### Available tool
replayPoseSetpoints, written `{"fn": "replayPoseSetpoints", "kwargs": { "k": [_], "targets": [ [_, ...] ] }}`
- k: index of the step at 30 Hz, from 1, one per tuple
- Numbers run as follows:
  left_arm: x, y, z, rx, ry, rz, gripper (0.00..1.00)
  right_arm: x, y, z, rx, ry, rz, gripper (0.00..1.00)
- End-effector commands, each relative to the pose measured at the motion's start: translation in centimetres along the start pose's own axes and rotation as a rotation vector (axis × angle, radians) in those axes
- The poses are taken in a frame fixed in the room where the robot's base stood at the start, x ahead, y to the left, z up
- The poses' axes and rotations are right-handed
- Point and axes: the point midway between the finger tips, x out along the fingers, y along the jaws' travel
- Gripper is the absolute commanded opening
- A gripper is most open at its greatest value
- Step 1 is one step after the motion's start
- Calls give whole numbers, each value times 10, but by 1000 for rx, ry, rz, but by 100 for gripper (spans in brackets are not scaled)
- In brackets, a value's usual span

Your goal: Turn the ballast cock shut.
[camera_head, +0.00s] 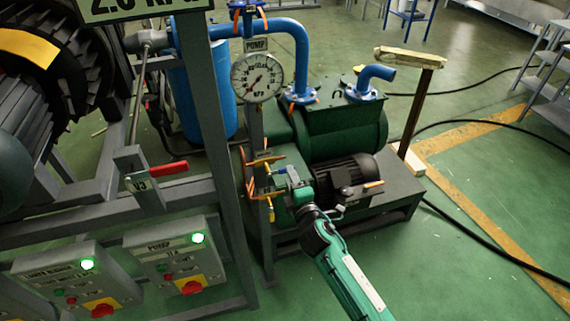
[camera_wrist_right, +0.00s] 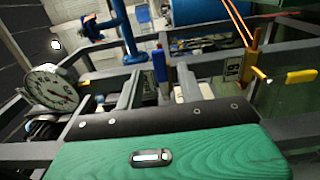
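My right gripper (camera_head: 290,182) reaches in from the lower right, close to the pump's small fittings in the head view. In the right wrist view my gripper (camera_wrist_right: 159,82) has its two grey fingers apart. A small blue lever (camera_wrist_right: 160,65) shows upright between them; contact cannot be told. It also shows in the head view as a small blue piece (camera_head: 281,171) by the fingertips. I cannot read a label naming the ballast cock. A brass valve (camera_wrist_right: 251,66) with a tag stands right of the fingers. My left gripper is out of view.
The green pump (camera_head: 340,125) with its dark motor (camera_head: 345,176) stands behind the gripper. A gauge (camera_head: 256,77) and grey post stand at left. Open floor lies right, crossed by black hoses.

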Motion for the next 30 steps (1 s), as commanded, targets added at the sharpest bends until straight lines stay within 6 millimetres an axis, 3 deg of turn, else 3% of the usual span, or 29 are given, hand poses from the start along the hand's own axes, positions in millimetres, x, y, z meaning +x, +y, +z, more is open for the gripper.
{"fn": "replayPoseSetpoints", "kwargs": {
  "k": [3, 9, 23, 29, 30],
  "targets": [
    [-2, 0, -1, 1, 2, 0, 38, 23, 1, 0, 1, 0, -1, 38],
    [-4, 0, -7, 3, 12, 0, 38, 49, 0, 0, 2, -1, -1, 38],
    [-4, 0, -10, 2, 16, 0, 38, 60, -1, 0, 2, 0, -1, 38],
    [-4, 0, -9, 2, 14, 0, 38, 60, -1, 0, 2, 0, -1, 1],
    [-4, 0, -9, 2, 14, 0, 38, 60, -1, 0, 2, 0, -1, 0]
  ]
}}
